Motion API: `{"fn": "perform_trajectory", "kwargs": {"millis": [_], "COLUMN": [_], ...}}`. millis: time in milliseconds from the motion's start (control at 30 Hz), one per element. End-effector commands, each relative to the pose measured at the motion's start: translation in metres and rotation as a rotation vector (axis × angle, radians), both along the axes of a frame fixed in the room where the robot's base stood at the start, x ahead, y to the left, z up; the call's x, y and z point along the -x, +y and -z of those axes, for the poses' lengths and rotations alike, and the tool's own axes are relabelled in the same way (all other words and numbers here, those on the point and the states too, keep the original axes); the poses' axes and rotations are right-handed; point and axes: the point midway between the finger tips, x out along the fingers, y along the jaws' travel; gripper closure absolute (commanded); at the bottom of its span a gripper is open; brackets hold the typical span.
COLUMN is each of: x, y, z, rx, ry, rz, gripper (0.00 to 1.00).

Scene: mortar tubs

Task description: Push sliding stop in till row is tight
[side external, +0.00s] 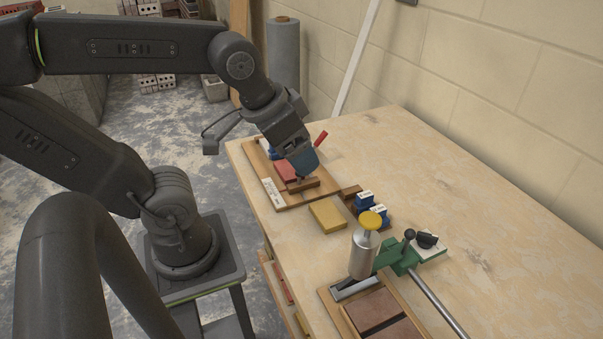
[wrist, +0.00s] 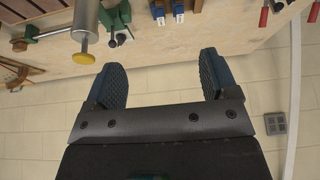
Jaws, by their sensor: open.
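My gripper (side external: 301,163) is over the wooden board (side external: 291,202) at the far left of the bench in the side view. Its two blue pads stand apart with nothing between them in the wrist view (wrist: 165,82). On the board, a red block (side external: 285,171) and a brown wooden block (side external: 303,185) lie close to the gripper; contact is unclear. A wooden tray (side external: 333,309) at the front holds reddish-brown bricks (side external: 374,311). A green clamp-like fixture (side external: 398,257) with a metal rod stands beside it. I cannot tell which part is the sliding stop.
A yellow block (side external: 327,215) lies in front of the board. Small blue pieces (side external: 365,201) sit right of it. A metal cylinder with a yellow cap (side external: 365,250) stands tall near the tray. The bench's right side is clear, with a block wall (side external: 490,75) behind.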

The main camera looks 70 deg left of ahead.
Motion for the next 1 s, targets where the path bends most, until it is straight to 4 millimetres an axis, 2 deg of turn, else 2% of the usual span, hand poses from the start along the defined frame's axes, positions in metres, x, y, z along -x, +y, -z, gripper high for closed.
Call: {"fn": "perform_trajectory", "kwargs": {"millis": [33, 167, 333, 533, 700, 867, 1000], "x": [-0.008, -0.034, -0.069, -0.092, -0.098, -0.097, -0.094], "y": [0.006, 0.032, 0.080, 0.128, 0.146, 0.150, 0.153], "z": [0.002, 0.009, 0.028, 0.056, 0.069, 0.080, 0.102], "rx": [-0.003, -0.011, -0.022, -0.031, -0.035, -0.036, -0.035], "ry": [0.032, 0.145, 0.308, 0.448, 0.499, 0.507, 0.510], "rz": [-0.031, -0.158, -0.352, -0.522, -0.584, -0.592, -0.591], "gripper": [0.25, 0.37, 0.53, 0.53, 0.53, 0.53, 0.53]}}
